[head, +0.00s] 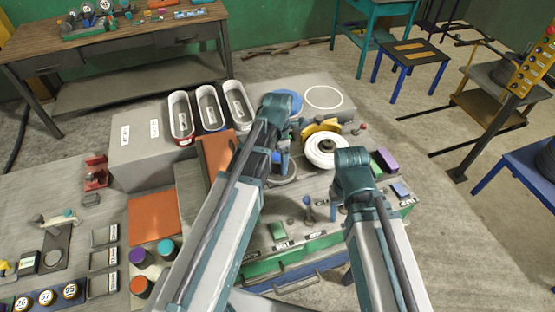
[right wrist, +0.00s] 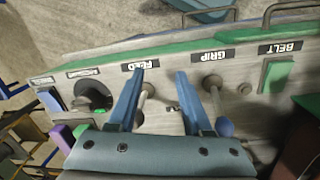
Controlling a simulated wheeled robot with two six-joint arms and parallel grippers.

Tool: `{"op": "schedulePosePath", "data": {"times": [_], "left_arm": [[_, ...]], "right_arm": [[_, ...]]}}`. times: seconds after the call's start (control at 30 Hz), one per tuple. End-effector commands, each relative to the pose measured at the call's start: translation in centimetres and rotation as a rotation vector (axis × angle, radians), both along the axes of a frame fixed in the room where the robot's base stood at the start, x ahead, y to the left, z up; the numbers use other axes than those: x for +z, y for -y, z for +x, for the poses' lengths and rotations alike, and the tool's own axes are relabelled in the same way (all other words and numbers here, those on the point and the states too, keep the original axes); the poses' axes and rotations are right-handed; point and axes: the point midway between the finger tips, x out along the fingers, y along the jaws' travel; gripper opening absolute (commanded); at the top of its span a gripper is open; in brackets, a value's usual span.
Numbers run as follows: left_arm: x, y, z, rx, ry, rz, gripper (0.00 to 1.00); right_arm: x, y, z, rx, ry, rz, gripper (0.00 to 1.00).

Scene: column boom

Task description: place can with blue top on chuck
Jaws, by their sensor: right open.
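My left gripper (head: 279,158) points down over a round grey disc (head: 284,174), which looks like the chuck, on the machine top. My left arm covers much of this spot. Some blue shows at the gripper; I cannot tell whether it is finger or the can's blue top. My right gripper (right wrist: 166,74) is open, its two blue fingers apart above the control panel, near the FEED and GRIP levers (right wrist: 212,84). Cans with purple (head: 138,256), teal (head: 165,246) and orange (head: 140,285) tops stand at the lower left.
A white wheel (head: 325,150) with a yellow guard stands right of the disc. Three white bins (head: 210,108) stand on the grey block behind. A green button (right wrist: 276,74) is by the BELT label. An orange mat (head: 153,215) lies at left.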

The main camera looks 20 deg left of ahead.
Motion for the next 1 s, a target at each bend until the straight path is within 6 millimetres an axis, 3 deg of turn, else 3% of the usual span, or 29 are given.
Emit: {"op": "schedulePosePath", "data": {"times": [0.47, 0.67, 1.0], "left_arm": [[0.7, 0.0, 0.0, 0.000, 0.000, 0.000, 1.00], [2.6, 0.0, 0.0, 0.000, 0.000, 0.000, 1.00], [7.5, 0.0, 0.0, 0.000, 0.000, 0.000, 1.00]], "right_arm": [[0.7, 0.0, 0.0, -0.001, 0.000, 0.000, 0.50], [2.6, 0.0, 0.0, -0.005, 0.000, 0.001, 0.50], [7.5, 0.0, 0.0, -0.012, 0.000, 0.003, 0.50]]}}
